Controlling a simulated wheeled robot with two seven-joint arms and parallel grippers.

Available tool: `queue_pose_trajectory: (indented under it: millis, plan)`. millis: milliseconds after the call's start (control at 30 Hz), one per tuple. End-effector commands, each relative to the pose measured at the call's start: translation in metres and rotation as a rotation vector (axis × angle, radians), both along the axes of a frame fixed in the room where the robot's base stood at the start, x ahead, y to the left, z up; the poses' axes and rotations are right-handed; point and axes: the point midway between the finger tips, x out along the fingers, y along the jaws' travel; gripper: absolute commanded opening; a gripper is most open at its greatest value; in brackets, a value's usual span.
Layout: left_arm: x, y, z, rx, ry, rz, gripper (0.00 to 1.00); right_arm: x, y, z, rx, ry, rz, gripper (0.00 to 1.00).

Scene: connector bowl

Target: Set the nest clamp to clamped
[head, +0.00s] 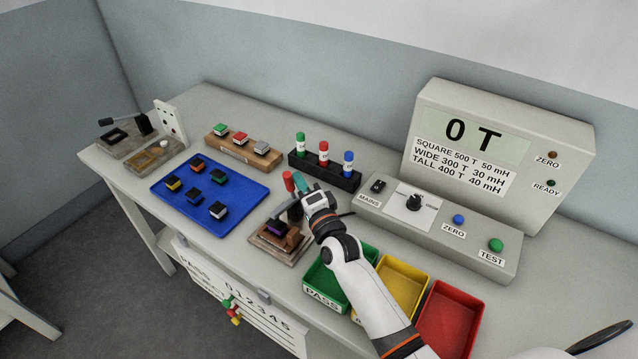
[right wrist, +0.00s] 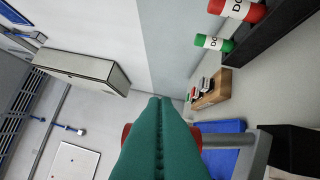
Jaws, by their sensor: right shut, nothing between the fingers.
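The nest (head: 263,243) is a brown block near the front of the table, with a dark purple-topped part (head: 275,229) sitting in it. Its clamp has a grey lever and a red handle (head: 288,181) that stands up above the nest. My right gripper (head: 302,182) has teal fingers that are shut and empty, right beside the red handle. In the right wrist view the shut fingers (right wrist: 160,130) cover most of the red handle (right wrist: 196,134), and the grey lever (right wrist: 240,141) runs off to the right. Touch cannot be told.
A blue tray (head: 237,218) with several small blocks lies left of the nest. A black rack (head: 345,181) with three capped cylinders stands behind it. Green (head: 315,273), yellow (head: 421,274) and red (head: 474,302) bins stand to the right, below the control box (head: 480,249).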

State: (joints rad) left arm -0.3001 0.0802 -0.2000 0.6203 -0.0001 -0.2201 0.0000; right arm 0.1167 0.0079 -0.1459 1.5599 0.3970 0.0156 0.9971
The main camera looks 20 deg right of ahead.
Motion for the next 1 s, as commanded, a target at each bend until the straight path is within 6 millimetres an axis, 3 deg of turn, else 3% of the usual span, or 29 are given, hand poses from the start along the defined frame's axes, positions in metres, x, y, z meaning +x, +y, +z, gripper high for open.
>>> queue_pose_trajectory:
  millis: [167, 1000]
  plan:
    - [0.0, 0.0, -0.009, 0.0, 0.0, 0.0, 0.36, -0.006, 0.007, -0.003, -0.089, -0.068, 0.002, 0.0]
    - [0.0, 0.0, -0.013, 0.0, 0.0, 0.0, 0.36, -0.011, 0.014, -0.003, -0.08, -0.062, 0.001, 0.0]
